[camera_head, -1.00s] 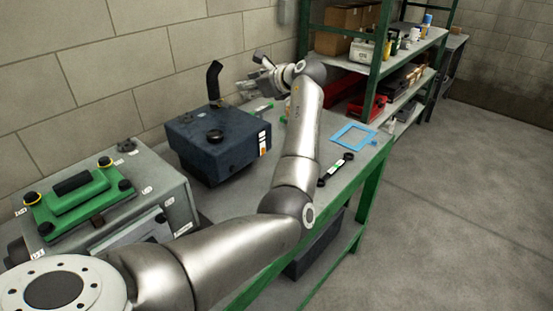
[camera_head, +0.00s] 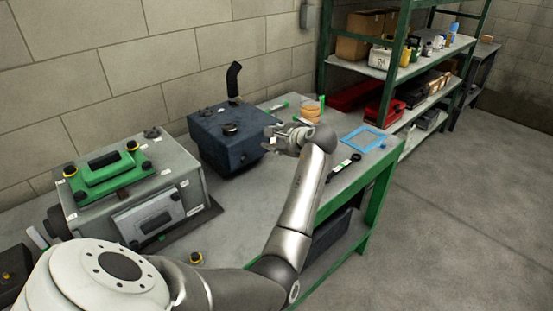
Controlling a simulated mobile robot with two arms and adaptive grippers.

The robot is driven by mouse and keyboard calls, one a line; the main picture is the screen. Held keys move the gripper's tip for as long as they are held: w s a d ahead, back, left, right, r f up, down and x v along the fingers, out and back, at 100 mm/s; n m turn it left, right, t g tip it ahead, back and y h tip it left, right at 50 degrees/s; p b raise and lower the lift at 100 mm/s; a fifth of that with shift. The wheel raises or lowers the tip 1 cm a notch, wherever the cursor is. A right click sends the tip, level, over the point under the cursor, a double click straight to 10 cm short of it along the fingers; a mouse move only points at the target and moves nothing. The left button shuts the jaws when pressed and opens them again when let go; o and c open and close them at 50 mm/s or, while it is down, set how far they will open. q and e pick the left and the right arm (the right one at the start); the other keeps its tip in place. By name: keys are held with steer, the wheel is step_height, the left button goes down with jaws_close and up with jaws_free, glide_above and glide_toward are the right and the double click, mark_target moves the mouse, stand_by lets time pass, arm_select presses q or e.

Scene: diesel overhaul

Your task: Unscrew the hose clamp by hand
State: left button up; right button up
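A black bent hose (camera_head: 233,78) stands upright on the back of the dark blue box (camera_head: 222,150) on the workbench. A hose clamp cannot be made out at this size; the foot of the hose is small and dark. My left gripper (camera_head: 271,138) is at the right front side of the blue box, below and to the right of the hose and apart from it. Its fingers point left toward the box. They are small and overlap the box, so their opening and any contact are unclear. My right gripper is not in view.
A grey machine with a green cover (camera_head: 108,175) stands at the left. A blue frame (camera_head: 362,139), a black wrench (camera_head: 345,165) and an amber container (camera_head: 312,109) are on the bench (camera_head: 240,205). A loaded shelf (camera_head: 375,71) stands behind. Bare bench lies before the blue box.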

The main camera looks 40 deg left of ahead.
arm_select(q)
steer(key=shift+n+t+h, duration=0.3)
steer(key=shift+n, duration=0.4)
steer(key=shift+s+d+f, duration=0.3)
steer(key=shift+s+f, duration=0.1)
steer(key=shift+f, duration=0.3)
steer(key=shift+s+d+f, duration=0.35)
steer(key=shift+s+f, duration=0.05)
steer(key=shift+f, duration=0.3)
steer(key=shift+s+d+f, duration=0.3)
steer(key=shift+s+f, duration=0.1)
steer(key=shift+f, duration=0.3)
